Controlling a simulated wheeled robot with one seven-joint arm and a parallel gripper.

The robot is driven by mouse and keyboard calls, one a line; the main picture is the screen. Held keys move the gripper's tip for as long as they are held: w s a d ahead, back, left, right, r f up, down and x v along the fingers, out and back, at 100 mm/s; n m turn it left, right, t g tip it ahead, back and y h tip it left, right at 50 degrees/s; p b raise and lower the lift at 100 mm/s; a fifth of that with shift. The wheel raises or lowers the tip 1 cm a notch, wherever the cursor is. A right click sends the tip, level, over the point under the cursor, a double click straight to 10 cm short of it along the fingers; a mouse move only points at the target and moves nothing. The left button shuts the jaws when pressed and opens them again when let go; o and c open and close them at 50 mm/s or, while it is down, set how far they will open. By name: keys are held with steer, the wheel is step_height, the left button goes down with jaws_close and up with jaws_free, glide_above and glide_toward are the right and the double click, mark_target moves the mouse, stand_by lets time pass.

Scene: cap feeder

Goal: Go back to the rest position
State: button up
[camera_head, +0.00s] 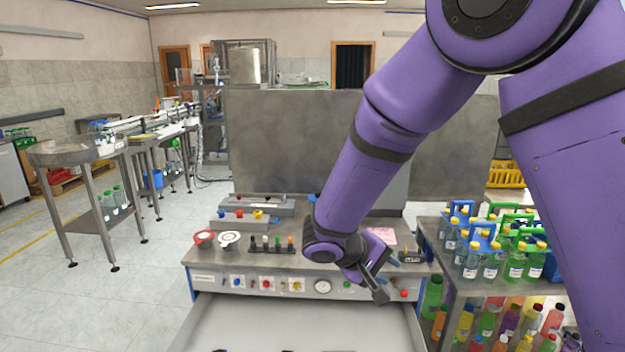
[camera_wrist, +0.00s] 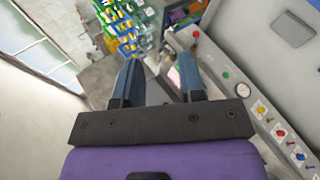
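My purple arm reaches down from the upper right of the head view. My gripper (camera_head: 377,288) is in front of the control panel's right part, near its edge. In the wrist view my gripper (camera_wrist: 160,76) has its two blue-grey fingers spread apart, with nothing held between them. The control panel (camera_head: 315,285) carries a round gauge, buttons and small switches. Its right end near the gripper is partly hidden by the arm. In the wrist view the panel (camera_wrist: 236,88) lies to the right of the fingers.
A wide pale drawer or tray (camera_head: 290,322) extends below the panel. A shelf of coloured bottles (camera_head: 490,262) stands close on the right, partly behind my arm. A round steel table (camera_head: 75,151) stands at left. The floor (camera_head: 125,290) at front left is clear.

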steer(key=s+d+r+m+g+y, duration=0.25)
steer(key=s+d+r, duration=0.25)
steer(key=d+r, duration=0.25)
steer(key=s+d+r+m+t+y, duration=0.1)
steer(key=s+d+r+t+y, duration=0.1)
steer(key=s+r, duration=0.4)
steer(key=s+d+r+t+y, duration=0.2)
steer(key=s+d+r+y, duration=0.3)
steer(key=s, duration=0.9)
step_height(320, 180, up, 2)
steer(key=shift+d+r+m, duration=0.25)
steer(key=shift+d+m, duration=0.1)
